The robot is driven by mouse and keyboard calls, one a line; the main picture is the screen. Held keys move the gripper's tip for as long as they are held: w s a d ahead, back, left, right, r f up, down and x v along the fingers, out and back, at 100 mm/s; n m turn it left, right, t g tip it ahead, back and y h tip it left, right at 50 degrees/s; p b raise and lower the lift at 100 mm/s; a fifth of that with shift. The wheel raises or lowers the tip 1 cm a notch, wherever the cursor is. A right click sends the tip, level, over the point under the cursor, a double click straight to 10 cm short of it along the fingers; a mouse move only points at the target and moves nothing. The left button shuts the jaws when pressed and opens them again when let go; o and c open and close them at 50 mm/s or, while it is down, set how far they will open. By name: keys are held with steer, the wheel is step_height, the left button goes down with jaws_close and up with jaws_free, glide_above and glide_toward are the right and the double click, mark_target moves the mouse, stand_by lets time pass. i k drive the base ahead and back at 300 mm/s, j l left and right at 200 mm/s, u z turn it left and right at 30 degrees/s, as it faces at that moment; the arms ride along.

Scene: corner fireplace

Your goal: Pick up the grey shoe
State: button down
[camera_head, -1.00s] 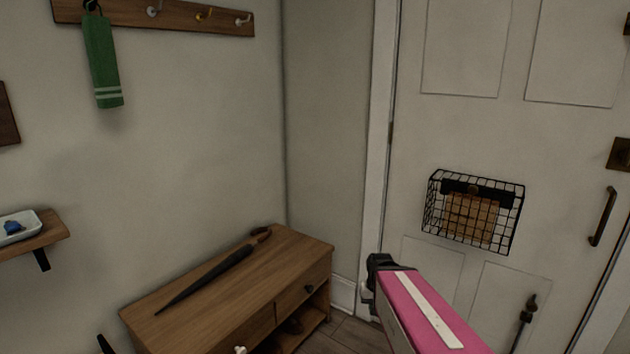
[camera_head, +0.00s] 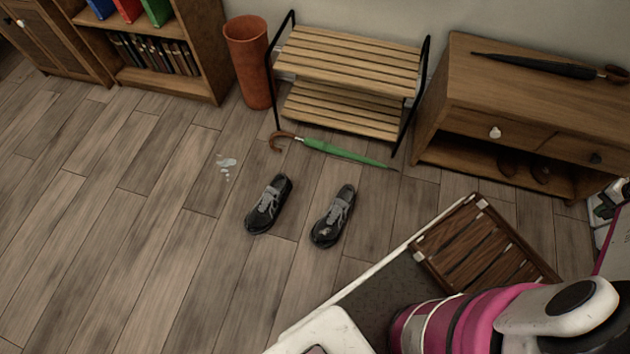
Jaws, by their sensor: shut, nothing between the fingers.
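Two dark shoes with grey uppers and laces lie on the wooden floor in the head view. The left shoe (camera_head: 268,205) and the right shoe (camera_head: 333,216) are side by side with a gap between them, both tilted slightly to the right in the picture. They look like a matching pair, so I cannot tell one grey shoe from the other. Parts of my pink and white arm fill the lower right, well apart from the shoes. My gripper is not visible.
A green umbrella (camera_head: 345,153) lies behind the shoes, before a slatted rack (camera_head: 345,60). A terracotta bin (camera_head: 249,62) and bookshelf (camera_head: 205,50) stand left, a wooden cabinet (camera_head: 455,90) right. A slatted wooden board (camera_head: 483,250) lies at right. A pale spill (camera_head: 227,163) marks the floor.

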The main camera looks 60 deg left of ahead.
mark_target(328, 230)
steer(key=k+l+u, duration=0.2)
steer(key=u, duration=0.25)
steer(key=k+l+u, duration=0.1)
steer(key=u, duration=0.4)
steer(key=k+u, duration=0.3)
steer(key=u, duration=0.15)
steer(key=k+u, duration=0.25)
steer(key=u, duration=0.2)
steer(key=k+j+u, duration=0.2)
steer(key=u, duration=0.25)
steer(key=i+l+u, duration=0.1)
steer(key=i+l, duration=0.15)
steer(key=i+l+u, duration=0.1)
steer(key=l, duration=0.25)
steer(key=i, duration=0.1)
